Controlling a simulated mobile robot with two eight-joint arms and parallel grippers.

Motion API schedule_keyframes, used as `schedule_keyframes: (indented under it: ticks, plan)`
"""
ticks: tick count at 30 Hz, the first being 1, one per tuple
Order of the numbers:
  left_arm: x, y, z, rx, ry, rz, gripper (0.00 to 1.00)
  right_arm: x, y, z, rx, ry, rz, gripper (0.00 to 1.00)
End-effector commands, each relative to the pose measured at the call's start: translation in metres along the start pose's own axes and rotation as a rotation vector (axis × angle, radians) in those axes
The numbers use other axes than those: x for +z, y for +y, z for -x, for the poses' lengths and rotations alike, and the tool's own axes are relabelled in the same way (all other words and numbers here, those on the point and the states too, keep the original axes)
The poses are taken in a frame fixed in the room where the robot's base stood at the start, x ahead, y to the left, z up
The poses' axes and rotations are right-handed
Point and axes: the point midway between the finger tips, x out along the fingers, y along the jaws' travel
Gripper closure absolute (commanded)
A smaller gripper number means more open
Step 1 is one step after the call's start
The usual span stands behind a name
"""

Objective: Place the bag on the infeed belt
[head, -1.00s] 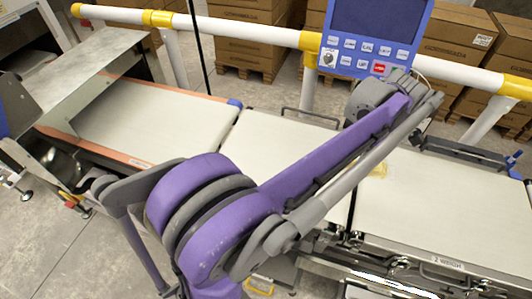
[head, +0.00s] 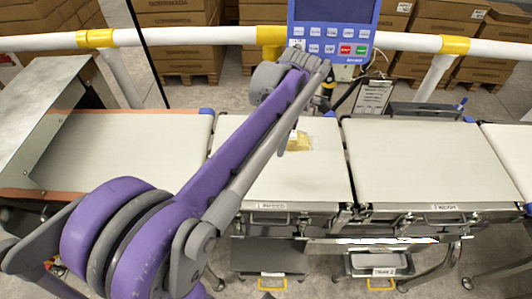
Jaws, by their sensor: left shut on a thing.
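The bag (head: 301,141) is a small yellowish, partly see-through packet with a pale patch. It shows over the right part of the middle belt (head: 322,180), just right of my purple arm. My left gripper (head: 291,139) is shut on the bag; my own arm hides most of the gripper and some of the bag. I cannot tell whether the bag touches the belt or hangs just above it. My right gripper is not in view.
An orange-edged conveyor (head: 130,150) stands left and another belt (head: 425,165) right of the middle one. A blue control panel (head: 333,35) and a white-yellow rail (head: 400,42) stand behind. Boxes (head: 175,45) are stacked beyond. The right belt is clear.

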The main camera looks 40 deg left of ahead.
Motion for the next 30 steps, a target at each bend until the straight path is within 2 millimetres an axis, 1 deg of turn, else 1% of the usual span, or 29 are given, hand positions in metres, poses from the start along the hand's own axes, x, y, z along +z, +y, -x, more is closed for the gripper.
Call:
schedule_keyframes:
  ticks: [2, 9, 14, 20, 23, 30]
  plan:
    - [0.001, 0.000, -0.007, 0.000, 0.000, -0.001, 1.00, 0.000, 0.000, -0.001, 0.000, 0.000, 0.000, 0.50]
    - [0.006, 0.000, -0.051, 0.000, 0.000, -0.001, 1.00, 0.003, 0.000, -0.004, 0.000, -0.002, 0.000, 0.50]
    - [0.008, 0.000, -0.065, 0.000, 0.000, -0.001, 1.00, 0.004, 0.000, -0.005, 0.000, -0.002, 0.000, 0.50]
    - [0.011, 0.000, -0.093, 0.000, 0.000, -0.001, 1.00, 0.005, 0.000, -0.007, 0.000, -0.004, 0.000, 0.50]
    - [0.012, 0.000, -0.099, 0.000, 0.000, -0.001, 1.00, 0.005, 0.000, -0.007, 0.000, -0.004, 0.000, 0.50]
    - [0.012, 0.000, -0.099, 0.000, 0.000, -0.001, 1.00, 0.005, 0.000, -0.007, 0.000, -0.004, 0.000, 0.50]
